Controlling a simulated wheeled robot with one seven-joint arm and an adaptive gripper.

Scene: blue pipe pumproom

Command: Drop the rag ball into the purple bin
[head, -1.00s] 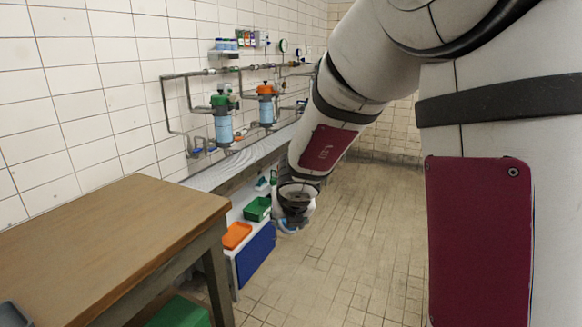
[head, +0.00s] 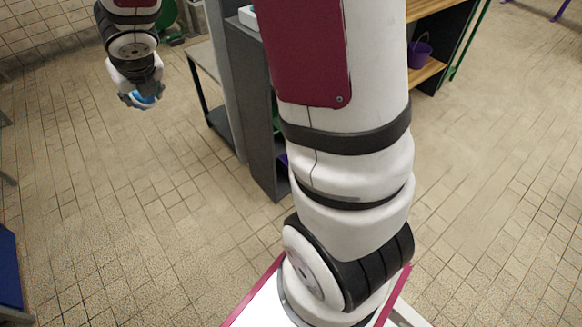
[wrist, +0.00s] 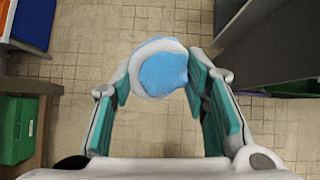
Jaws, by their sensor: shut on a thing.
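The rag ball (wrist: 163,72) is light blue with a white band. It sits between the two teal-padded fingers of my gripper (wrist: 160,82) in the wrist view. My gripper is shut on it and holds it above the tiled floor. In the head view my gripper (head: 142,101) hangs at the upper left, with a bit of the blue rag ball (head: 146,99) showing below it. A purple bucket-like bin (head: 419,53) with a handle stands on a wooden shelf at the upper right, well apart from my gripper. Another small purple patch (head: 284,159) shows in the dark grey shelf, mostly hidden by my arm.
A dark grey shelf unit (head: 250,110) stands right of my gripper, partly behind my arm. A green bin (wrist: 19,130) and a blue panel (wrist: 33,22) lie left in the wrist view.

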